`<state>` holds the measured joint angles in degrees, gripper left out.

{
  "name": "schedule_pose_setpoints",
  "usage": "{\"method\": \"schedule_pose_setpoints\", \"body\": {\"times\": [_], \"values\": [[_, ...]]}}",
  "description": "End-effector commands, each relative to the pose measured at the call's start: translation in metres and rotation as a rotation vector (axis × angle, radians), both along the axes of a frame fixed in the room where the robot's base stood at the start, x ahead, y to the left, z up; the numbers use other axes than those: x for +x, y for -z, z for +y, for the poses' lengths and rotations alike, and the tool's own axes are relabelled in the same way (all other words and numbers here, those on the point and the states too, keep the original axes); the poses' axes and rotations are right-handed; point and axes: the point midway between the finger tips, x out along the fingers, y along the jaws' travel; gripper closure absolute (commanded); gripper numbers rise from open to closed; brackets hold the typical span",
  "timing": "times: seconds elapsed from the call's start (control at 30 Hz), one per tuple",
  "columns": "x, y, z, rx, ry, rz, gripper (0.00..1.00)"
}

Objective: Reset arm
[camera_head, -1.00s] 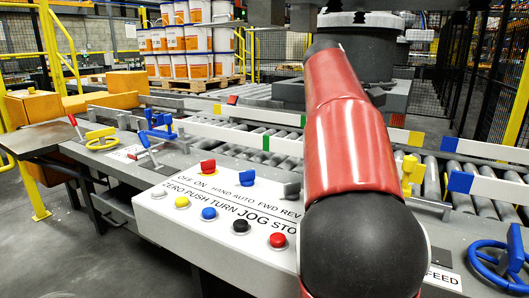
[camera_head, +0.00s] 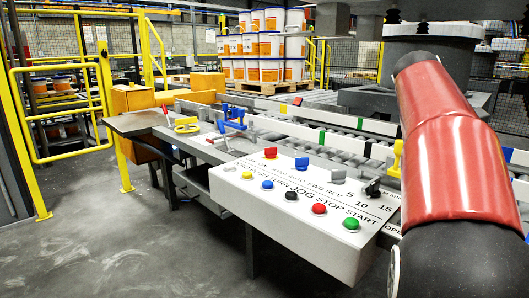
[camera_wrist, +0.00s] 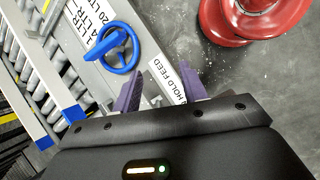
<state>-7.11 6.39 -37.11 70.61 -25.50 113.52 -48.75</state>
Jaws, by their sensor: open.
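My gripper (camera_wrist: 162,90) shows in the wrist view, with two purple fingers spread apart and nothing between them. It is over the edge of the conveyor bench, close to a "HOLD FEED" label (camera_wrist: 168,82) and a blue handwheel (camera_wrist: 118,48). My red and black arm fills the right side of the head view, and the gripper is out of sight there. The control panel (camera_head: 295,205) with coloured buttons and switches stands left of my arm in the head view.
A roller conveyor (camera_head: 340,140) runs behind the panel. Stacked white and orange pails (camera_head: 265,45) stand on a pallet at the back. A yellow gate (camera_head: 60,115) is at the left. The grey floor (camera_head: 110,230) at front left is clear.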

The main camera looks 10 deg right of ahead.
Motion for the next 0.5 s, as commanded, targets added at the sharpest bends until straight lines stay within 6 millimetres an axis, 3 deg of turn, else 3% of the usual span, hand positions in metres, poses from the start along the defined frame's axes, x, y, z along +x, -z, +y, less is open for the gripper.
{"method": "schedule_pose_setpoints", "body": {"times": [0.27, 0.5], "values": [[-0.001, 0.026, 0.009, 0.037, -0.034, -0.112, 0.57], [-0.003, 0.062, 0.036, 0.092, -0.061, -0.277, 0.57]]}}
